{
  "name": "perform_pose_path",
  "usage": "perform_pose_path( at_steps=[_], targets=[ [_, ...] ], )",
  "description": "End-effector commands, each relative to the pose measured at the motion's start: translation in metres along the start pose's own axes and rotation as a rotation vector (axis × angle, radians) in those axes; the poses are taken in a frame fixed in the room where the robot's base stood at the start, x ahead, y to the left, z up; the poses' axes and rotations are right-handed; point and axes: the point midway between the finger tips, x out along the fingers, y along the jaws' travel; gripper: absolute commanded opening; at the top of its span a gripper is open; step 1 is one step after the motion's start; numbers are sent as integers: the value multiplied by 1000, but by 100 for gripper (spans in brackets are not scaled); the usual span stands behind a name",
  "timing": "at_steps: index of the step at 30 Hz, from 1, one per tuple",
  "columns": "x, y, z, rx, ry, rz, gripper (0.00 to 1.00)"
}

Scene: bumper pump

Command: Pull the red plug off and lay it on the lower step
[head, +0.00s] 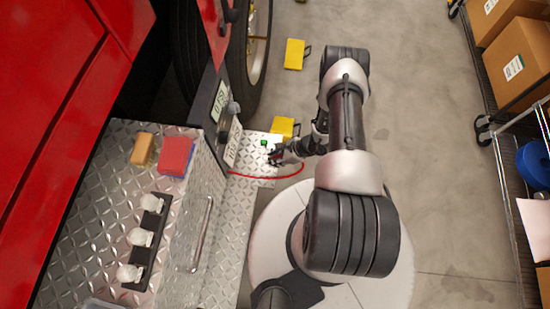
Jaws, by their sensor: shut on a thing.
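My gripper (276,156) is low over the far end of the lower step (251,182), a bright tread-plate ledge beside the truck's bumper. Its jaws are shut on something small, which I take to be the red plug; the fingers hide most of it. A thin red cable (262,178) runs from the bumper's side, curves along the step and loops back up towards my gripper. Whether the plug touches the step cannot be told from here.
A small green item (264,142) is just beyond my gripper. A grey fitting (233,108) and labelled panels stand left of it.

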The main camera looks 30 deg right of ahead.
Motion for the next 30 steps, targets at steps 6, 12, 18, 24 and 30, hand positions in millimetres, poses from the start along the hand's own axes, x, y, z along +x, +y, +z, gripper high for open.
perform_pose_path(
  at_steps=[6, 12, 18, 24, 30],
  targets=[
    [13, 1, 7, -4, 2, 3, 0],
    [32, 1, 21, -5, 1, 3, 0],
    [52, 1, 35, -4, 1, 2, 0],
    [71, 1, 49, -3, 1, 2, 0],
    [90, 1, 58, 0, 2, 1, 0]
  ],
)
